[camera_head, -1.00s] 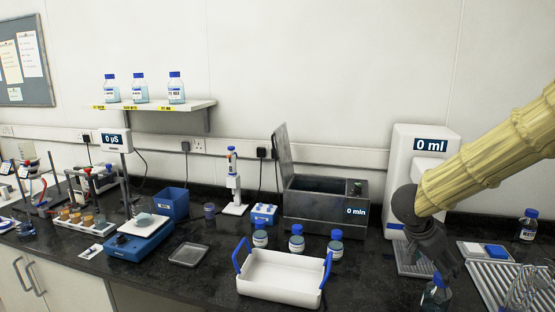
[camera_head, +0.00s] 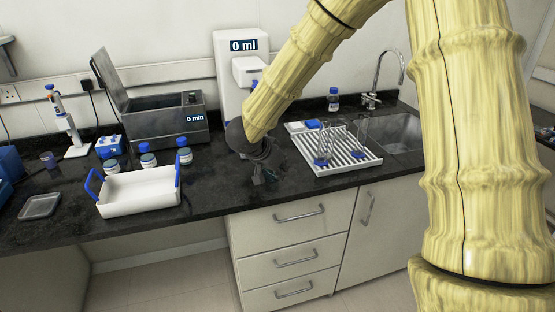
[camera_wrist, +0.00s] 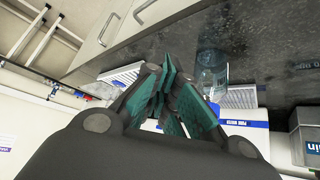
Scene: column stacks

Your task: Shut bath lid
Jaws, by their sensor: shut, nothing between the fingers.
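The bath (camera_head: 165,118) is a dark grey metal box with a "0 min" display, at the back of the bench in the head view. Its lid (camera_head: 109,79) stands open, tilted up and back at the bath's left end. My gripper (camera_head: 266,178) is to the right of the bath, low in front of the "0 ml" dispenser, and apart from the lid. In the wrist view the fingers (camera_wrist: 168,85) are together and empty. A corner of the bath (camera_wrist: 306,140) shows at the right edge of the wrist view. A clear bottle (camera_wrist: 211,70) is beyond the fingers there.
Blue-capped bottles (camera_head: 148,157) and a white tray with blue handles (camera_head: 138,190) stand in front of the bath. The "0 ml" dispenser (camera_head: 228,70) is right of it. A pipette stand (camera_head: 68,125) is left of the lid. A drying rack (camera_head: 335,150) is at right.

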